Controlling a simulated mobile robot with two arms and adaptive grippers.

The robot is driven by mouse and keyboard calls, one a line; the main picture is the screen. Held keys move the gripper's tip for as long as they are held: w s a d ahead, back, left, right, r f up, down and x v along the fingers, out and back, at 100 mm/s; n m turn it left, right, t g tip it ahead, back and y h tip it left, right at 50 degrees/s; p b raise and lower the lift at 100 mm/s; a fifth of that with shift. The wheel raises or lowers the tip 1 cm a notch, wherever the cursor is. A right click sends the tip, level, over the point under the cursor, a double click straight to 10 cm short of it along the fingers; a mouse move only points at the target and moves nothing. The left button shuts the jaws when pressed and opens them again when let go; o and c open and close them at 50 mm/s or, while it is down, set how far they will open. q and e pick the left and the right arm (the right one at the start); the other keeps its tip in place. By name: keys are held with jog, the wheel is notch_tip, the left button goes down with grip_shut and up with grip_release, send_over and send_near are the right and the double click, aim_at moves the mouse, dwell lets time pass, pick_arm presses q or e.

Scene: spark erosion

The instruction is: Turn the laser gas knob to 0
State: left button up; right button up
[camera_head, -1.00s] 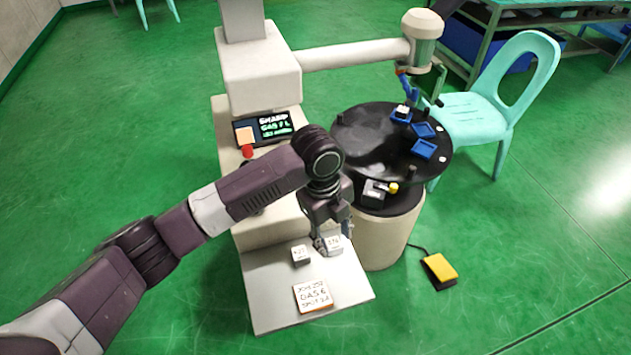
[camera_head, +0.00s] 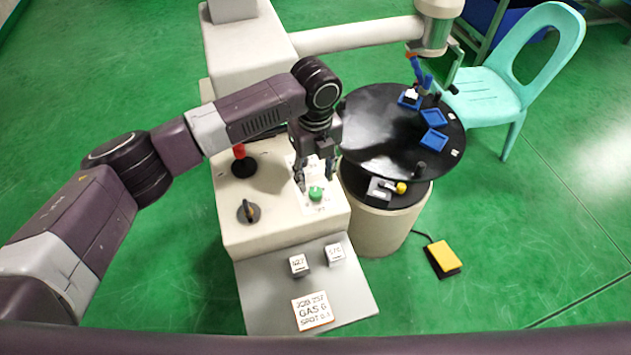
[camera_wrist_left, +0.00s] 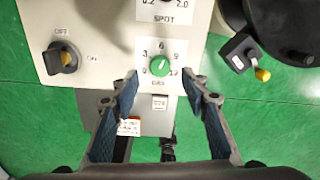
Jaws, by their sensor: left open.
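The green gas knob (camera_head: 316,194) stands on a white dial plate on the machine's front top. In the left wrist view the green knob (camera_wrist_left: 159,66) sits below the "6" mark, with numbers around it and a light pointer line whose exact reading I cannot tell. My left gripper (camera_head: 316,178) is open over the knob, its fingers on either side of it in the head view. In the wrist view the left gripper's fingertips (camera_wrist_left: 160,88) appear just nearer than the knob, with nothing between them. I cannot tell its height. My right gripper is not in view.
A black rotary switch (camera_head: 249,211) and a red-topped control (camera_head: 239,152) are left of the knob. A black round table (camera_head: 375,130) stands right.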

aim_at(316, 192)
pick_arm(q)
notch_tip(316, 192, down, 4)
jog(key=shift+s+p, duration=0.15)
jog(key=shift+p, duration=0.15)
jog(key=shift+f, duration=0.7)
grip_shut()
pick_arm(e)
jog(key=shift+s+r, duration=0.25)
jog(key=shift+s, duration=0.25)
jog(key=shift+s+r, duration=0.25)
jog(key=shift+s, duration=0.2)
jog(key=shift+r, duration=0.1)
